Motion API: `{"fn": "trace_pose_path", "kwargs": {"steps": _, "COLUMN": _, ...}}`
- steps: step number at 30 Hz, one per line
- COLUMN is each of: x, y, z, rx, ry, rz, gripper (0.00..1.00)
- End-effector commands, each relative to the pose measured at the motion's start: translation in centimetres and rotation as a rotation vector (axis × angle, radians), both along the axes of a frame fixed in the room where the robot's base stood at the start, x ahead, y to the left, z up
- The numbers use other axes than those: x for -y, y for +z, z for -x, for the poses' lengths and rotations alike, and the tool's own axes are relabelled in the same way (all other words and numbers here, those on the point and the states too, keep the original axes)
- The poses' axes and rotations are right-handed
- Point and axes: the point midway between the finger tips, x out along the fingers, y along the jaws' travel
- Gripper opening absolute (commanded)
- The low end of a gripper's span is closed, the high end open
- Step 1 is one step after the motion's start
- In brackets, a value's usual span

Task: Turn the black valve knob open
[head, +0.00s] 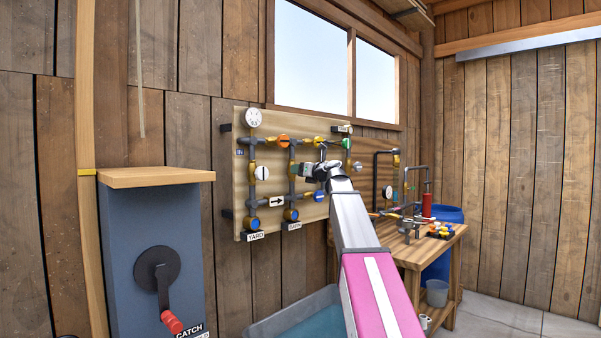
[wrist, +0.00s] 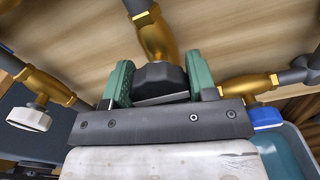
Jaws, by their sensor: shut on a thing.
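The black valve knob (wrist: 158,80) sits on a brass valve body in the wrist view, between the green fingers of my gripper (wrist: 160,85). The fingers are shut on the knob from both sides. In the head view my gripper (head: 310,171) is at the pipe board, and my arm and hand hide most of the knob. The board (head: 242,190) carries grey pipes, brass valves and coloured knobs. I cannot tell the knob's exact turn angle.
Close by are a white knob (head: 262,173), an orange knob (head: 283,140), a green knob (head: 346,143) and a blue knob (head: 319,196). A blue-grey cabinet with a crank (head: 158,270) stands at left. A wooden bench (head: 412,255) stands at right. A tub (head: 262,328) lies below the board.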

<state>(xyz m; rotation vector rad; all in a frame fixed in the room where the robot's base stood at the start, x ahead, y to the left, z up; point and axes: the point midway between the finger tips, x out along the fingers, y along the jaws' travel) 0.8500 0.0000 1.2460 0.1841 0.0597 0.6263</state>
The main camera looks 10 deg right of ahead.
Motion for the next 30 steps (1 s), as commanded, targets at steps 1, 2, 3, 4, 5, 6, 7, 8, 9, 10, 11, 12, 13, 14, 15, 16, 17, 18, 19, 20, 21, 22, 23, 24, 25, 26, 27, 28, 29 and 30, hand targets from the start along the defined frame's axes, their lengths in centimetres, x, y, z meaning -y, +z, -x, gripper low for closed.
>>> {"fn": "trace_pose_path", "kwargs": {"steps": 1, "x": 0.01, "y": 0.01, "z": 0.01, "rx": 0.004, "ry": 0.0, "rz": 0.006, "gripper": 0.28}}
{"fn": "trace_pose_path", "kwargs": {"steps": 2, "x": 0.01, "y": 0.01, "z": 0.01, "rx": 0.008, "ry": 0.0, "rz": 0.011, "gripper": 0.28}}
{"fn": "trace_pose_path", "kwargs": {"steps": 3, "x": 0.01, "y": 0.0, "z": 0.01, "rx": 0.014, "ry": 0.0, "rz": 0.019, "gripper": 0.28}}
{"fn": "trace_pose_path", "kwargs": {"steps": 4, "x": 0.01, "y": 0.0, "z": 0.01, "rx": 0.02, "ry": 0.0, "rz": 0.028, "gripper": 0.28}}
{"fn": "trace_pose_path", "kwargs": {"steps": 5, "x": 0.01, "y": 0.01, "z": 0.01, "rx": 0.026, "ry": 0.0, "rz": 0.036, "gripper": 0.28}}
{"fn": "trace_pose_path", "kwargs": {"steps": 6, "x": 0.01, "y": 0.01, "z": 0.01, "rx": 0.036, "ry": 0.0, "rz": 0.05, "gripper": 0.28}}
{"fn": "trace_pose_path", "kwargs": {"steps": 7, "x": 0.0, "y": 0.01, "z": 0.01, "rx": 0.045, "ry": 0.0, "rz": 0.062, "gripper": 0.28}}
{"fn": "trace_pose_path", "kwargs": {"steps": 8, "x": 0.0, "y": 0.01, "z": 0.01, "rx": 0.056, "ry": 0.0, "rz": 0.077, "gripper": 0.28}}
{"fn": "trace_pose_path", "kwargs": {"steps": 9, "x": 0.0, "y": 0.01, "z": 0.01, "rx": 0.071, "ry": 0.0, "rz": 0.097, "gripper": 0.28}}
{"fn": "trace_pose_path", "kwargs": {"steps": 10, "x": -0.01, "y": 0.01, "z": 0.02, "rx": 0.083, "ry": 0.0, "rz": 0.114, "gripper": 0.28}}
{"fn": "trace_pose_path", "kwargs": {"steps": 11, "x": -0.01, "y": 0.0, "z": 0.02, "rx": 0.096, "ry": 0.0, "rz": 0.133, "gripper": 0.28}}
{"fn": "trace_pose_path", "kwargs": {"steps": 12, "x": -0.02, "y": 0.02, "z": 0.02, "rx": 0.115, "ry": 0.0, "rz": 0.159, "gripper": 0.28}}
{"fn": "trace_pose_path", "kwargs": {"steps": 13, "x": -0.02, "y": 0.01, "z": 0.03, "rx": 0.129, "ry": 0.0, "rz": 0.178, "gripper": 0.28}}
{"fn": "trace_pose_path", "kwargs": {"steps": 14, "x": -0.03, "y": 0.01, "z": 0.03, "rx": 0.145, "ry": 0.0, "rz": 0.2, "gripper": 0.28}}
{"fn": "trace_pose_path", "kwargs": {"steps": 15, "x": -0.03, "y": 0.01, "z": 0.04, "rx": 0.166, "ry": 0.0, "rz": 0.229, "gripper": 0.28}}
{"fn": "trace_pose_path", "kwargs": {"steps": 16, "x": -0.03, "y": 0.01, "z": 0.04, "rx": 0.183, "ry": 0.0, "rz": 0.252, "gripper": 0.28}}
{"fn": "trace_pose_path", "kwargs": {"steps": 17, "x": -0.04, "y": 0.01, "z": 0.04, "rx": 0.2, "ry": 0.0, "rz": 0.275, "gripper": 0.28}}
{"fn": "trace_pose_path", "kwargs": {"steps": 18, "x": -0.04, "y": 0.01, "z": 0.04, "rx": 0.223, "ry": 0.0, "rz": 0.307, "gripper": 0.28}}
{"fn": "trace_pose_path", "kwargs": {"steps": 19, "x": -0.05, "y": 0.01, "z": 0.05, "rx": 0.239, "ry": 0.0, "rz": 0.329, "gripper": 0.28}}
{"fn": "trace_pose_path", "kwargs": {"steps": 20, "x": -0.05, "y": 0.0, "z": 0.05, "rx": 0.256, "ry": 0.0, "rz": 0.353, "gripper": 0.28}}
{"fn": "trace_pose_path", "kwargs": {"steps": 21, "x": -0.06, "y": 0.01, "z": 0.06, "rx": 0.279, "ry": 0.0, "rz": 0.383, "gripper": 0.28}}
{"fn": "trace_pose_path", "kwargs": {"steps": 22, "x": -0.06, "y": 0.01, "z": 0.06, "rx": 0.294, "ry": 0.0, "rz": 0.407, "gripper": 0.28}}
{"fn": "trace_pose_path", "kwargs": {"steps": 23, "x": -0.07, "y": 0.0, "z": 0.06, "rx": 0.312, "ry": 0.0, "rz": 0.43, "gripper": 0.28}}
{"fn": "trace_pose_path", "kwargs": {"steps": 24, "x": -0.07, "y": 0.0, "z": 0.06, "rx": 0.334, "ry": 0.0, "rz": 0.461, "gripper": 0.28}}
{"fn": "trace_pose_path", "kwargs": {"steps": 25, "x": -0.08, "y": 0.0, "z": 0.07, "rx": 0.35, "ry": 0.0, "rz": 0.484, "gripper": 0.28}}
{"fn": "trace_pose_path", "kwargs": {"steps": 26, "x": -0.08, "y": 0.0, "z": 0.07, "rx": 0.368, "ry": 0.0, "rz": 0.506, "gripper": 0.28}}
{"fn": "trace_pose_path", "kwargs": {"steps": 27, "x": -0.09, "y": -0.01, "z": 0.07, "rx": 0.39, "ry": 0.0, "rz": 0.537, "gripper": 0.28}}
{"fn": "trace_pose_path", "kwargs": {"steps": 28, "x": -0.08, "y": -0.01, "z": 0.07, "rx": 0.406, "ry": 0.0, "rz": 0.56, "gripper": 0.28}}
{"fn": "trace_pose_path", "kwargs": {"steps": 29, "x": -0.09, "y": -0.01, "z": 0.07, "rx": 0.424, "ry": 0.0, "rz": 0.583, "gripper": 0.28}}
{"fn": "trace_pose_path", "kwargs": {"steps": 30, "x": -0.1, "y": -0.02, "z": 0.08, "rx": 0.446, "ry": 0.0, "rz": 0.614, "gripper": 0.28}}
